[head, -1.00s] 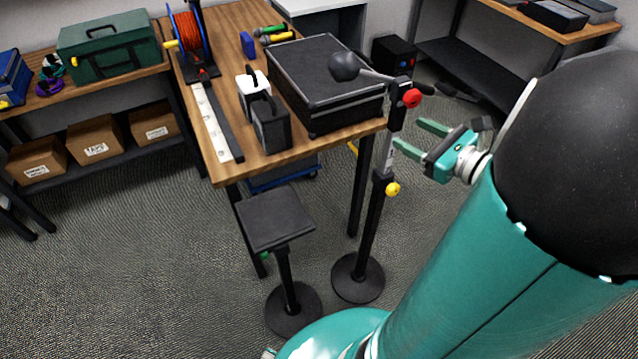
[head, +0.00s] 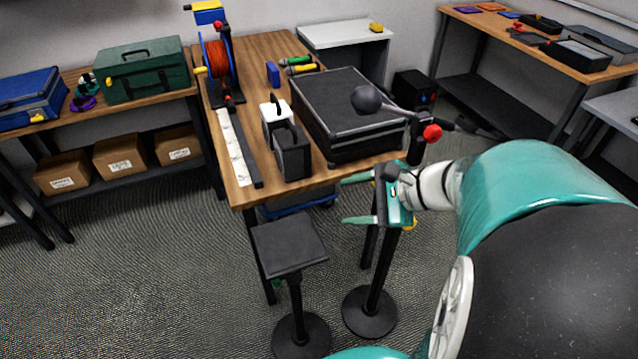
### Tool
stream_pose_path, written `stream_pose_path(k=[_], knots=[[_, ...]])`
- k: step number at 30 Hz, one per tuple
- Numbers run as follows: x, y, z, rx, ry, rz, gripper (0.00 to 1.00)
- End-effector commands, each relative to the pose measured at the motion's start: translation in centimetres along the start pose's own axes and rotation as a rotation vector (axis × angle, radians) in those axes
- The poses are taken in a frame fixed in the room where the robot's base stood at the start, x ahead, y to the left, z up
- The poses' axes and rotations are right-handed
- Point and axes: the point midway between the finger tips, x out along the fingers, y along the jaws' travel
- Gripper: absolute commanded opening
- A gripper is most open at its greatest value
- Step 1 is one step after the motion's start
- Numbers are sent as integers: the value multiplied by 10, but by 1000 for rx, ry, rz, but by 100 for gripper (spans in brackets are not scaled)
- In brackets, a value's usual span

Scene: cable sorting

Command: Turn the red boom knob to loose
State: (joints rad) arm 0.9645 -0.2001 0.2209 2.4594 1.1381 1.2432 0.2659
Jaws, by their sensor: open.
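The red boom knob (head: 432,133) is at the top of a black stand (head: 378,290), on the right side of the boom joint. The boom (head: 400,111) runs left from it to a dark round ball (head: 366,99) above the black case. My gripper (head: 352,200) is open and empty, with its green fingers pointing left. It is below the red knob and apart from it, in front of the stand's upper pole, which it partly hides. A yellow knob (head: 411,224) shows partly behind the gripper.
The wooden table (head: 240,190) holds a black case (head: 345,110), a cable reel (head: 219,60) and black and white boxes. Carpet at lower left is clear.

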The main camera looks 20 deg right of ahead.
Motion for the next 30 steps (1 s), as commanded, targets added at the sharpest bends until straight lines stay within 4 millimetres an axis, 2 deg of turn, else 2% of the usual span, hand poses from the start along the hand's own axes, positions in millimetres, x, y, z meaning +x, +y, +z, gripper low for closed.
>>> stream_pose_path(k=[3,10,30], knots=[[10,9,14,-109,11,77,58],[21,24,31,-276,29,187,58],[22,27,34,-397,72,242,58]])
